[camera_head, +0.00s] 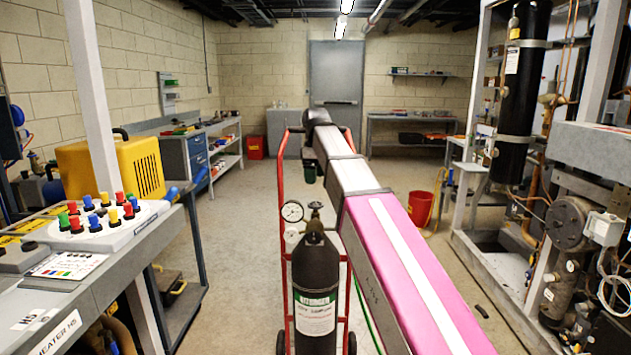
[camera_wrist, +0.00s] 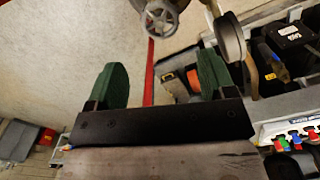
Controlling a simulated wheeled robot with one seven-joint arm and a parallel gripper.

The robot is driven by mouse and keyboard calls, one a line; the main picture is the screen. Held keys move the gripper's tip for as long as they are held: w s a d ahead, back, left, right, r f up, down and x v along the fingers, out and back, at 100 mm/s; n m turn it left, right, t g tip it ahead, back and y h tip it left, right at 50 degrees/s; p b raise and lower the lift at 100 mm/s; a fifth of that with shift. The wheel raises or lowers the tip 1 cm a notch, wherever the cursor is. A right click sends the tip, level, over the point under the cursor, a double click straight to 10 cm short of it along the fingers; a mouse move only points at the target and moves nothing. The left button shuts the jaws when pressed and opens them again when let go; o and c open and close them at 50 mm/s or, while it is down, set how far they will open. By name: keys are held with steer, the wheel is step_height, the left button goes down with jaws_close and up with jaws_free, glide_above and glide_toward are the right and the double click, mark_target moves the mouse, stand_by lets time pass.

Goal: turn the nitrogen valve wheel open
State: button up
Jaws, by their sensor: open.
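A black nitrogen cylinder (camera_head: 315,275) with a green and white label stands upright on a red hand truck. Its small grey valve wheel (camera_head: 315,206) is on top; the wheel also shows at the top edge of the wrist view (camera_wrist: 161,17), partly cut off. My gripper (camera_wrist: 162,62) has its two green fingers wide apart with nothing between them. In the wrist view the wheel lies beyond the fingertips, apart from them. In the head view a dark green part of my gripper (camera_head: 309,172) hangs above and behind the wheel.
A round pressure gauge (camera_head: 292,211) sits left of the wheel; it shows edge-on in the wrist view (camera_wrist: 229,36), near the right finger. The red hand truck frame (camera_head: 284,190) rises beside the cylinder. A bench (camera_head: 100,250) stands left and pipework (camera_head: 565,220) right.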

mark_target(315, 203)
step_height(315, 203, down, 9)
steer(key=shift+r+m, duration=0.1)
steer(key=shift+m, duration=1.1)
steer(key=m, duration=0.7)
steer(key=shift+m, duration=0.3)
steer(key=m, duration=0.4)
steer(key=c, duration=0.7)
